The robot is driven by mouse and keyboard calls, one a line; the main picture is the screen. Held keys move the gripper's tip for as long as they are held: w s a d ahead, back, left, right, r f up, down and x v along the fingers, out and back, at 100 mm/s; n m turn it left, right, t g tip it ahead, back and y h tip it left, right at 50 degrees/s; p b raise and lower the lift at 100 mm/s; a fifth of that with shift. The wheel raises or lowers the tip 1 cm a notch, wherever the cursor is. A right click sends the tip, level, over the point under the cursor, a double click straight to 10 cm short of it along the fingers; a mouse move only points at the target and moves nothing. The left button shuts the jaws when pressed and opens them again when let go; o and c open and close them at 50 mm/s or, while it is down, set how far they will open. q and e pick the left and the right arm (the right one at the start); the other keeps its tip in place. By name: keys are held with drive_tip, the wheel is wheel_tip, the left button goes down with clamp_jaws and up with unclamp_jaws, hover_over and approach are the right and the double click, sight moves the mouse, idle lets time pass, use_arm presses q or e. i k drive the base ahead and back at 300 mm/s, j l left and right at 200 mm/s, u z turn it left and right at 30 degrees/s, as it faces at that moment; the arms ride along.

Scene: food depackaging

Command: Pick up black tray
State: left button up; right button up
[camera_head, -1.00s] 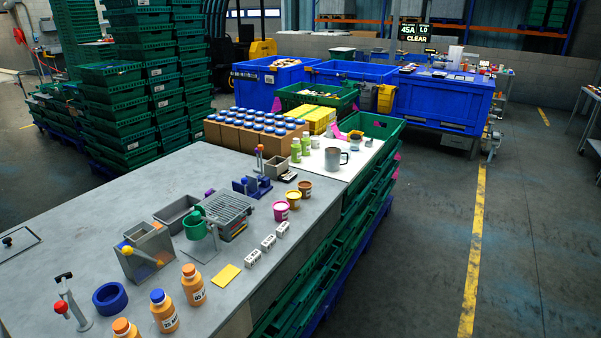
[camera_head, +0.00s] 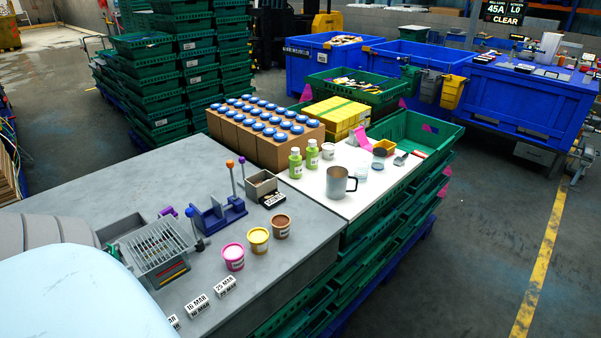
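I cannot pick out a clearly black tray. A dark grey shallow tray (camera_head: 118,226) lies at the left of the grey table, partly hidden by the rack beside it and by a large pale rounded shape at the lower left, which appears to be part of my own arm. A small open grey box (camera_head: 261,186) stands near the table's far edge, with a black labelled piece (camera_head: 274,200) beside it. Dark flat items (camera_head: 551,73) lie on the blue bin at the upper right, too small to identify. Neither of my grippers shows.
A white board (camera_head: 325,197) holds a mug (camera_head: 339,183) and green bottles. Stacked green crates (camera_head: 414,133) border the right.

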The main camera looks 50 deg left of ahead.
sight(274, 198)
drive_tip(key=i, duration=1.7)
drive_tip(key=i+u, duration=0.25)
drive_tip(key=i+l+u, duration=0.25)
drive_tip(key=i, duration=0.25)
drive_tip(key=i+l+u, duration=0.25)
drive_tip(key=i+j+u, duration=0.1)
drive_tip(key=u, duration=1.7)
